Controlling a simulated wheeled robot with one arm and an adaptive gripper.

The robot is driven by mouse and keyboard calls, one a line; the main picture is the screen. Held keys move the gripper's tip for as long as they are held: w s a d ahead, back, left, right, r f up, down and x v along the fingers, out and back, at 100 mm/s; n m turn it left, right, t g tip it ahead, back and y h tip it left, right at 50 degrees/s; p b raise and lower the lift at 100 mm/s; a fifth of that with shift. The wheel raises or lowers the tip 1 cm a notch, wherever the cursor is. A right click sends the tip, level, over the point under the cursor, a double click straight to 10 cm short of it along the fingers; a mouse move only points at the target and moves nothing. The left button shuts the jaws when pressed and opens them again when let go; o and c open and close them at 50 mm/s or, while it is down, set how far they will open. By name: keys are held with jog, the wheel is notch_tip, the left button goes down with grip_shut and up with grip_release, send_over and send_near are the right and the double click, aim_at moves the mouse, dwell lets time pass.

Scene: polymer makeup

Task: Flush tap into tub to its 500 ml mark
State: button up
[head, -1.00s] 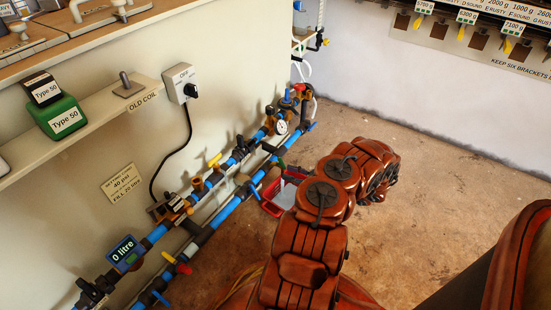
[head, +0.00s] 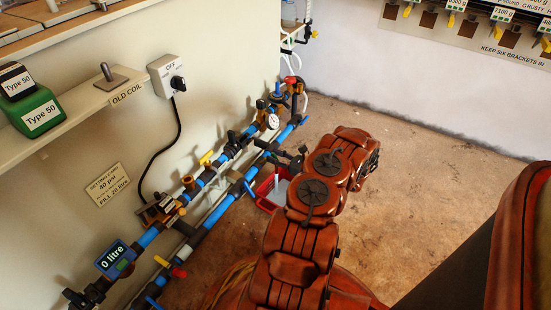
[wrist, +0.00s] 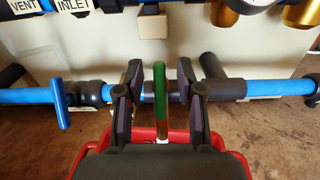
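A red tub (head: 264,204) with a pale inside stands on the floor by the lower pipe; its red rim (wrist: 90,146) shows in the wrist view, partly hidden by my gripper. A green upright lever (wrist: 160,88), apparently the tap's handle, stands in front of the blue pipe. My gripper (wrist: 159,68) is open, one dark finger on each side of the lever, with visible gaps. My gripper (head: 297,158) also shows beside the pipes in the head view. The tap's spout and any water level or 500 ml mark cannot be made out.
Blue pipes (head: 226,200) with valves run along the wall. A meter (head: 115,259) reads 0 litre. A wall switch (head: 168,76) is marked OFF. The brown floor (head: 420,190) to the right is clear.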

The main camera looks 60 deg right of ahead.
grip_shut()
dwell(0.3)
jog(key=shift+w+r+m+p, duration=0.15)
jog(key=shift+m+p, duration=0.25)
jog(key=shift+p, duration=0.15)
jog(key=shift+d+m+h, duration=0.1)
jog(key=shift+m+h, duration=0.5)
jog(key=shift+m, duration=0.2)
grip_release()
